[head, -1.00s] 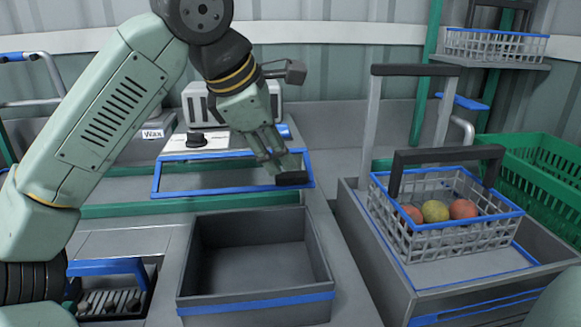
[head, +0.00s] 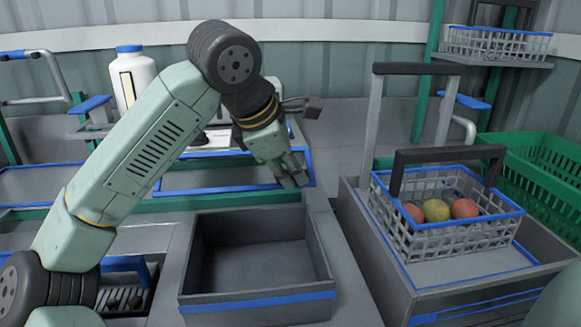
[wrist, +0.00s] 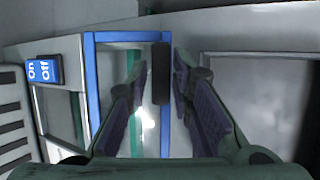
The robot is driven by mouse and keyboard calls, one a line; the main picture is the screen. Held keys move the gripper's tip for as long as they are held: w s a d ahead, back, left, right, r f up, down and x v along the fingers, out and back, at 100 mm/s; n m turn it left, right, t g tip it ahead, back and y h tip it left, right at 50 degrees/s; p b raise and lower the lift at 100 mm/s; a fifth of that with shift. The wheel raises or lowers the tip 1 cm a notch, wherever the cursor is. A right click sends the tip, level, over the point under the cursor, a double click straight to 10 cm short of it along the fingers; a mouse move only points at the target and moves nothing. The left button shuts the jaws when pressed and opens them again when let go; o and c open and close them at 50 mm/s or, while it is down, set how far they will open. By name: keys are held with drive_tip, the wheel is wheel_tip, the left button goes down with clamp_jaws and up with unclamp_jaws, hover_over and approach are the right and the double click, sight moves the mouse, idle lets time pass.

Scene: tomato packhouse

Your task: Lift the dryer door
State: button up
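The blue-framed panel (head: 215,190), which looks like the dryer door, is low in front of the machine in the head view. Its blue frame (wrist: 90,75) also shows in the wrist view. A black handle (wrist: 161,75) stands at the frame's right side in the wrist view. My gripper (head: 293,179) is at the panel's right end in the head view, where it hides the handle. In the wrist view my gripper (wrist: 159,80) is open, its fingers on either side of the handle with gaps visible. I cannot tell whether they touch it.
An empty grey bin (head: 258,302) stands in front of the panel. At right, a wire basket (head: 440,238) holding several round fruits sits in a grey box (head: 455,300). A green crate (head: 540,180) is farther right. An On/Off switch (wrist: 44,70) is left of the frame.

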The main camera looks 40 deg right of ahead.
clamp_jaws()
drive_tip(key=shift+w+r, duration=0.1)
drive_tip(key=shift+r, duration=0.2)
idle(0.9)
